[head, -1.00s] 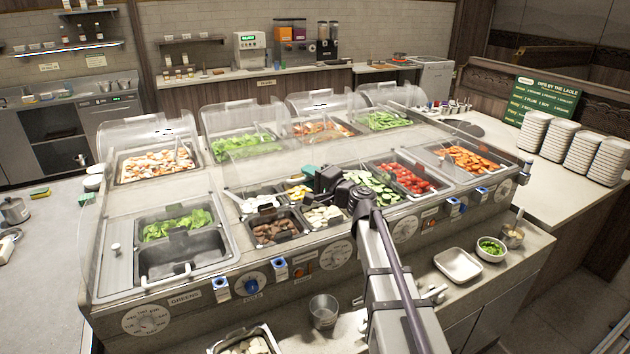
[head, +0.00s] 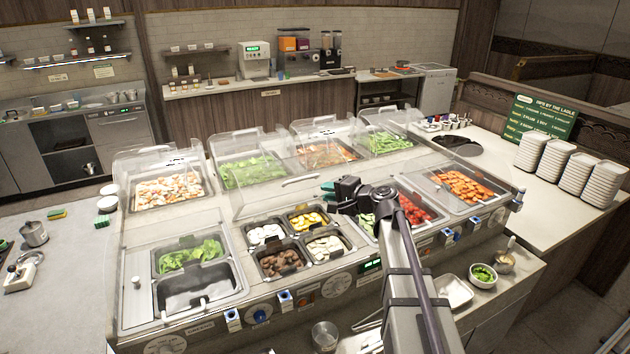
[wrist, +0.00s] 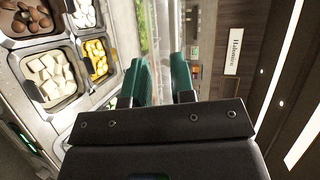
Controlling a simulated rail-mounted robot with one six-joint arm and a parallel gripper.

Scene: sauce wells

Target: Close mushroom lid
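Brown pieces that look like mushrooms (head: 280,264) fill the front left pan of a group of small pans in the counter's middle. They also show at the top left of the wrist view (wrist: 27,16). These pans are uncovered. A clear lid with a pale curved handle (head: 300,181) appears raised behind them; its edges are hard to make out. My gripper (head: 330,188) is above the counter, right of the handle and behind the pans, apart from the handle. In the wrist view its green fingers (wrist: 161,82) are spread with nothing between them.
Pans of white slices (head: 265,234), yellow pieces (head: 307,218) and white chunks (head: 325,247) adjoin the brown ones. Clear domed covers (head: 160,160) stand over the back row. My arm crosses the right part of the counter, partly hiding red pieces (head: 415,210). Plate stacks (head: 565,160) stand at right.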

